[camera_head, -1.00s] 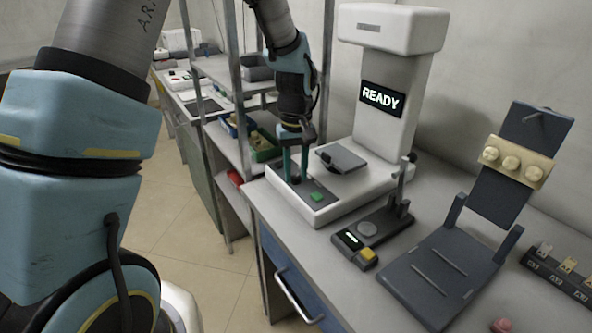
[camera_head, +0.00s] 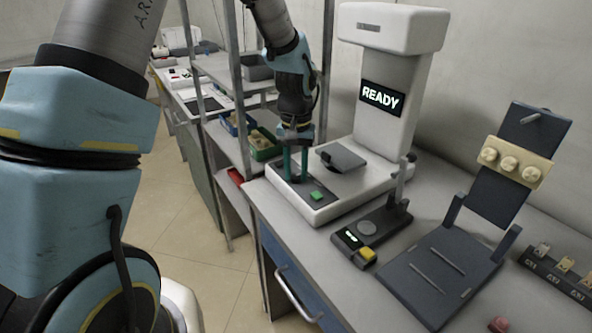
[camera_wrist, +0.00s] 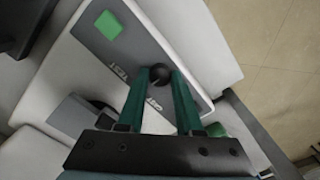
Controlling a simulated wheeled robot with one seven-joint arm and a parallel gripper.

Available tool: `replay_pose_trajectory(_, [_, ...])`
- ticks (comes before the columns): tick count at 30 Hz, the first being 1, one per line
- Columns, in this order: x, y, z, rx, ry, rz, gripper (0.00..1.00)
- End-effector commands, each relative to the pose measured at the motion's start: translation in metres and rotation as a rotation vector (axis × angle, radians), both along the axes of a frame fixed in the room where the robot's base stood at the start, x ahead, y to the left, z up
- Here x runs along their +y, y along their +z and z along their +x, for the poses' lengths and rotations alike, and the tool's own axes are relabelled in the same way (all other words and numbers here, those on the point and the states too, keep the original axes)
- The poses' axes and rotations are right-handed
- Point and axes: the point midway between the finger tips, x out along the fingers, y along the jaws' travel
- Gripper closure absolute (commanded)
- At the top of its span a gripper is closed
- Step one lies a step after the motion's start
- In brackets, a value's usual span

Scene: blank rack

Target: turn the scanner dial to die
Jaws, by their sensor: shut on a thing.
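The scanner (camera_head: 380,134) is a white machine on the bench with a lit screen reading READY. Its dark control panel (camera_head: 310,190) carries a green button (camera_head: 317,195), which also shows in the wrist view (camera_wrist: 108,25). The dial (camera_wrist: 160,73) is a small round black knob on that panel, with partly legible labels beside it. My gripper (camera_head: 295,178) points down over the panel's left end, and its green fingers (camera_wrist: 157,85) are shut on the dial, one on each side. The dial's pointer direction cannot be made out.
A dark plate (camera_head: 342,158) sits on the scanner base close to my gripper. A small device with a yellow button (camera_head: 367,254) and a dark stand (camera_head: 437,275) are to the right. A metal shelf rack (camera_head: 222,75) stands to the left.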

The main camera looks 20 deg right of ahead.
Motion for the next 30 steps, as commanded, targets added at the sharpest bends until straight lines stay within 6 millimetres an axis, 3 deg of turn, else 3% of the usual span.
replay_pose_trajectory(7, [0.0, 0.0, 0.001, -0.002, 0.001, -0.001, 1.0])
replay_pose_trajectory(8, [0.0, 0.0, 0.001, -0.002, 0.001, -0.001, 0.64])
replay_pose_trajectory(15, [0.0, 0.0, 0.0, -0.001, 0.002, -0.001, 0.37])
replay_pose_trajectory(25, [0.0, 0.003, 0.001, -0.002, 0.002, -0.001, 0.36])
replay_pose_trajectory(30, [-0.001, 0.026, 0.001, -0.004, 0.003, -0.004, 0.36])
